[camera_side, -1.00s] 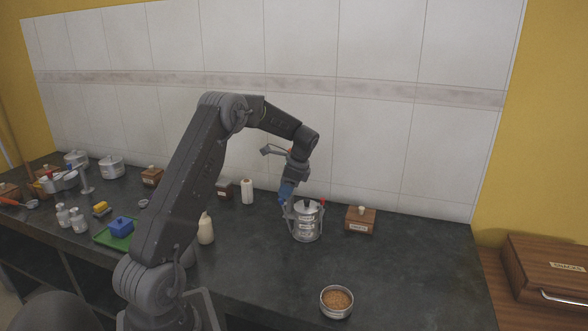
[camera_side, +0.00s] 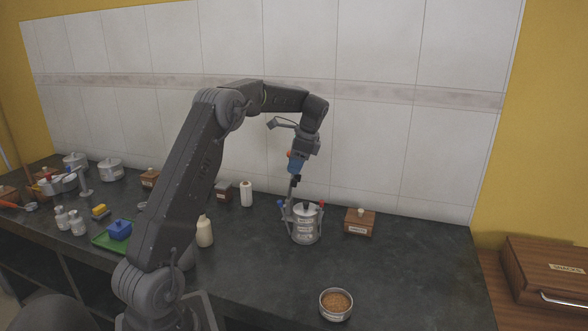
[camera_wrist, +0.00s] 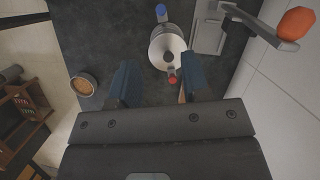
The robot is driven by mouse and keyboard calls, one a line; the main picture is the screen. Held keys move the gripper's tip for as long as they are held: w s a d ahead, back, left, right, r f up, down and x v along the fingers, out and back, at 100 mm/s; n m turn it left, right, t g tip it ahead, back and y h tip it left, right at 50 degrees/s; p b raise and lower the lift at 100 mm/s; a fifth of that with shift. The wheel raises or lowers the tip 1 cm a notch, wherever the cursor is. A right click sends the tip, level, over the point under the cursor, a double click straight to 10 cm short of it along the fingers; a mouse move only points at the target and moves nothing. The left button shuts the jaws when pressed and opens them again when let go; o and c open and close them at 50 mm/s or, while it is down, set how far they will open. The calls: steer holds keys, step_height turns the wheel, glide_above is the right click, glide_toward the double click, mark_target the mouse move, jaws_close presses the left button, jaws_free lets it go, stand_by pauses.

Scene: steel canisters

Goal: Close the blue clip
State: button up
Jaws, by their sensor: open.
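The steel canister (camera_side: 306,228) with its dark lid knob stands on the dark counter. The blue clip (camera_side: 281,203) is on its left side and the red clip (camera_side: 322,206) on its right. In the wrist view the canister (camera_wrist: 160,50) is seen from above. The blue clip (camera_wrist: 161,11) juts past its far rim, and the red clip (camera_wrist: 172,78) lies at its near rim. I cannot tell how far each clip is turned. My gripper (camera_side: 296,172) is above the canister, apart from it. In the wrist view its blue fingers (camera_wrist: 160,78) are spread and empty.
A white cylinder (camera_side: 246,194) and a cream bottle (camera_side: 205,231) are to the left.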

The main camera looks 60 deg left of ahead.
mark_target(280, 201)
steer(key=s+a+n+t+h, duration=0.2)
steer(key=s+a+n+t, duration=0.1)
steer(key=s, duration=0.1)
step_height(280, 201, down, 13)
steer(key=shift+w+a+r, duration=0.1)
stand_by(0.3)
